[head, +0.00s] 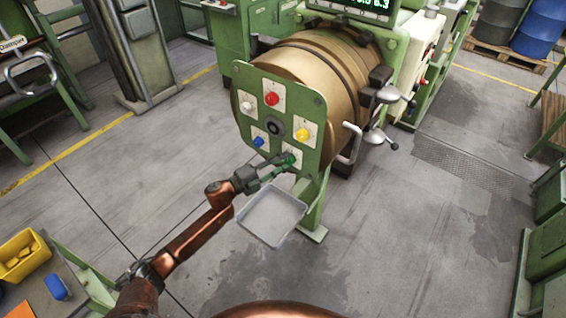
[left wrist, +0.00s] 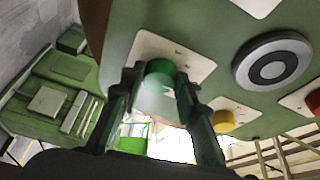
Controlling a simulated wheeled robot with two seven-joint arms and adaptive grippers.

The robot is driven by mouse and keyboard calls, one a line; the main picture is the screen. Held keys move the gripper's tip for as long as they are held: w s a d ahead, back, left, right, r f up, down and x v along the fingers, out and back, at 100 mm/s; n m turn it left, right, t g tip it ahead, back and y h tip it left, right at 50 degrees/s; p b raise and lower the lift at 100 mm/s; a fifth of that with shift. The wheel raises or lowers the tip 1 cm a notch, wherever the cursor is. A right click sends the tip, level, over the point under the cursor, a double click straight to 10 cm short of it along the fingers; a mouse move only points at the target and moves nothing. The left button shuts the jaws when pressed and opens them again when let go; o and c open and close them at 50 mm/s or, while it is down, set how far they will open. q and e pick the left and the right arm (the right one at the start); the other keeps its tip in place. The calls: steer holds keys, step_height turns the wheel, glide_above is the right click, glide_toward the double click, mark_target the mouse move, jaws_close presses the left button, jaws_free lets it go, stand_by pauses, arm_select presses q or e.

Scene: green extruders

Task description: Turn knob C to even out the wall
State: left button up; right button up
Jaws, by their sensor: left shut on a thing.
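The extruder's green front plate (head: 243,97) carries several coloured knobs on white label plates around a dark round centre (head: 274,128). A red knob (head: 271,99) is at the top, a white knob (head: 247,106) at upper left, a yellow knob (head: 301,134) at right and a blue knob (head: 258,141) at lower left. My left gripper (head: 284,164) is at the bottom of the plate, shut on the green knob (left wrist: 160,72), which sits between its fingers in the left wrist view. The knob letters are too small to read. My right gripper is not in view.
A grey tray (head: 271,215) is below the plate, close to my left forearm. Metal handles (head: 376,137) stick out at the barrel's right. A yellow bin (head: 22,256) and a blue object (head: 57,287) are at lower left. Open floor lies on both sides.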

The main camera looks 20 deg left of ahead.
arm_select(q)
steer(key=o, duration=1.1)
steer(key=v, duration=1.2)
